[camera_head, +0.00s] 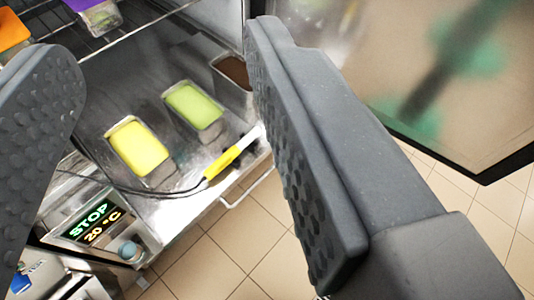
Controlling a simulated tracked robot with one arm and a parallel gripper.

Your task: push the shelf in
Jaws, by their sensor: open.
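A shiny metal shelf (185,208) fills the middle of the view, with its front edge and a thin handle (247,190) over the tiled floor. It bears a tub of yellow (138,145), a tub of green (193,104) and a tub of brown (235,70). A yellow-handled probe (222,163) with a dark cable lies near the front edge. My gripper (160,50) is open and empty, one dark textured finger at each side of the picture. The right finger hides part of the shelf's right end. I cannot tell whether either finger touches it.
A wire rack (130,24) above holds purple (82,4) and orange (12,32) tubs. A display (93,222) reading "STOP 20 °C" stands at lower left. A dark-framed door (450,165) is at right. Tiled floor (245,235) shows clear below.

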